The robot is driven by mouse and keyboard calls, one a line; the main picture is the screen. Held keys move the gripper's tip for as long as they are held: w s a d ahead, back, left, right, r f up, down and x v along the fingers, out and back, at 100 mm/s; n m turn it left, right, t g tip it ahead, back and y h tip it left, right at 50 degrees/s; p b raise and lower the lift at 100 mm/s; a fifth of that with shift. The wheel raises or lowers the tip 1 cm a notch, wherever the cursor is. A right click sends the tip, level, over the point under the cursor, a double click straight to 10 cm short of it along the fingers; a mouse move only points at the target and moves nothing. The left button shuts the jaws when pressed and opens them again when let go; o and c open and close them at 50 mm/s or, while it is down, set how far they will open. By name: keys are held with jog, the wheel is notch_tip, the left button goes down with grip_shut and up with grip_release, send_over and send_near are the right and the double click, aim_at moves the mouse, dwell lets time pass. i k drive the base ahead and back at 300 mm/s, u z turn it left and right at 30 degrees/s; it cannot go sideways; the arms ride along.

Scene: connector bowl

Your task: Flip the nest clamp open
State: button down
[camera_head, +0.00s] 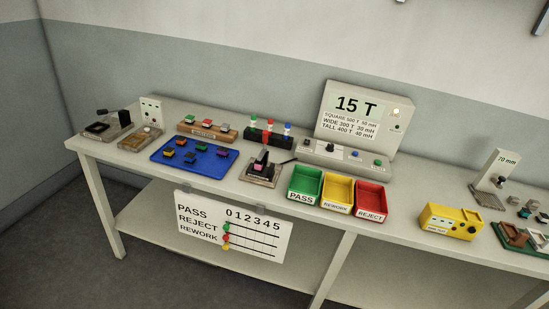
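A small fixture (258,180) that looks like the nest stands near the front edge of the bench, between the blue tray and the green bin. A black clamp (263,157) rises over it, with a dark lever (287,161) reaching to the right. A pink piece (258,167) shows in the fixture under the clamp. The clamp looks down over the piece, but it is too small to be sure. My gripper does not show clearly in this view.
A blue tray (212,174) with several small connectors lies left of the fixture. Green (292,199), yellow (323,206) and red (356,213) bins stand to its right. A display console (345,142) stands behind. Another fixture (113,131) is at the far left. The floor in front looks clear.

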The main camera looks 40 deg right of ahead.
aim_at(265, 132)
jog(key=z, duration=0.55)
jog(key=i, duration=1.2)
jog(key=u, duration=0.05)
